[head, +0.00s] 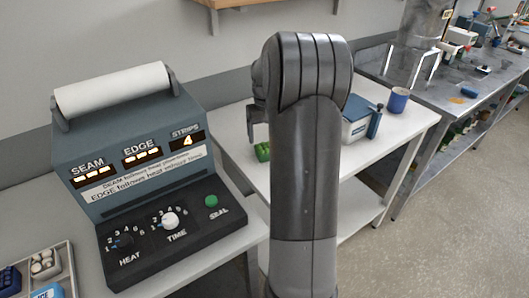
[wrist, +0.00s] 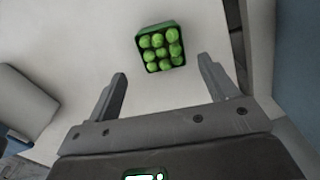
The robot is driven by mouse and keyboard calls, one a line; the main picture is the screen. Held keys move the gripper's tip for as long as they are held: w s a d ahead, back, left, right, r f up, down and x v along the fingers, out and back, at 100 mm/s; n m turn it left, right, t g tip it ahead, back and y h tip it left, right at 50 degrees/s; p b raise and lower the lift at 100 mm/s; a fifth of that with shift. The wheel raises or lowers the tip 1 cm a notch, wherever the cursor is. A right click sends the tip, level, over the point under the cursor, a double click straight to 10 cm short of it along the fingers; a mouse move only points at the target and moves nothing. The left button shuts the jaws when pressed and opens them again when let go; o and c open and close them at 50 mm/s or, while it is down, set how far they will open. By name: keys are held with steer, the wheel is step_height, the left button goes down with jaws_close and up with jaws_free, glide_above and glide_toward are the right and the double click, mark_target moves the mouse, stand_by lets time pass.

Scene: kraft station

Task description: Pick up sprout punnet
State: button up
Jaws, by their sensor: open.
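The sprout punnet is a small dark green tray filled with several round bright green sprouts. In the wrist view the sprout punnet (wrist: 160,46) sits on the white table, beyond the fingertips and roughly in line with the gap between them. In the head view the sprout punnet (head: 263,152) is partly hidden behind my arm. My gripper (wrist: 162,82) is open and empty, its two fingers apart and not touching the punnet. In the head view my gripper (head: 250,125) shows only in part at the left of my arm.
A sealing machine (head: 150,170) with dials stands at the left. A blue and white box (head: 357,122) and a blue mug (head: 398,100) stand on the white table (head: 415,122) to the right of my arm. A tray of small items (head: 40,272) is at the lower left.

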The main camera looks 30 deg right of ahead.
mark_target(265, 147)
steer(key=f, duration=0.6)
steer(key=shift+s+a+f, duration=0.2)
steer(key=shift+a+f, duration=0.05)
steer(key=shift+f, duration=0.1)
steer(key=c, duration=1.1)
